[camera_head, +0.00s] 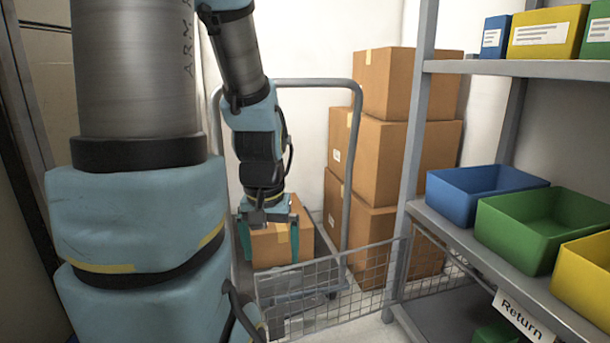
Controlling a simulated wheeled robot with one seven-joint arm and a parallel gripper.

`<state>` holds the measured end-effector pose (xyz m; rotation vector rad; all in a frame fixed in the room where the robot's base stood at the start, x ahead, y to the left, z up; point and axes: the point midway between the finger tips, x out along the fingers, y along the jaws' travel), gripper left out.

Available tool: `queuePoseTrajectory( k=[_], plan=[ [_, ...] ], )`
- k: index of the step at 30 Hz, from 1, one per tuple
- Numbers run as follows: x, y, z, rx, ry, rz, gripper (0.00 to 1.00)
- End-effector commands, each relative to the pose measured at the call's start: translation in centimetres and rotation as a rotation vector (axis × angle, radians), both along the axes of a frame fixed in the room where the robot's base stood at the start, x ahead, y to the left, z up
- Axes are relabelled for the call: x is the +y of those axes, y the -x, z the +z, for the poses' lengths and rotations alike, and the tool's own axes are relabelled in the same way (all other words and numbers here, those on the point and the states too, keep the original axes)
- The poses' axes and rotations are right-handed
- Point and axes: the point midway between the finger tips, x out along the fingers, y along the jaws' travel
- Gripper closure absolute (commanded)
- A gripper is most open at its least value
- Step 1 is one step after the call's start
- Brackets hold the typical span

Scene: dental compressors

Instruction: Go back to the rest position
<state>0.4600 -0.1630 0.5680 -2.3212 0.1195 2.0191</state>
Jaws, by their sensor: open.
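My gripper (268,236) points down, its two teal fingers spread wide apart. It is open. A cardboard box (303,246) sits low on the cart, behind or between the fingers. From this view I cannot tell whether the fingers touch the box. My arm comes down from the top of the view, and its large near links hide much of the left side.
A grey cart with a tall handle (355,115) and wire mesh side (320,299) stands in the middle. Stacked cardboard boxes (390,150) are behind it. On the right, a shelf (465,243) holds blue (473,200), green (520,240) and yellow (585,280) bins.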

Motion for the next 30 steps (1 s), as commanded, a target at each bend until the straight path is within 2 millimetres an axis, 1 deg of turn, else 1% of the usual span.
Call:
queuePoseTrajectory(
  k=[1, 30],
  plan=[
    [0.0, 0.0, 3.3, 0.0, 0.0, 0.0, 0.0],
    [0.0, 0.0, 33.2, 0.0, 0.0, 0.0, 0.0]
  ],
)
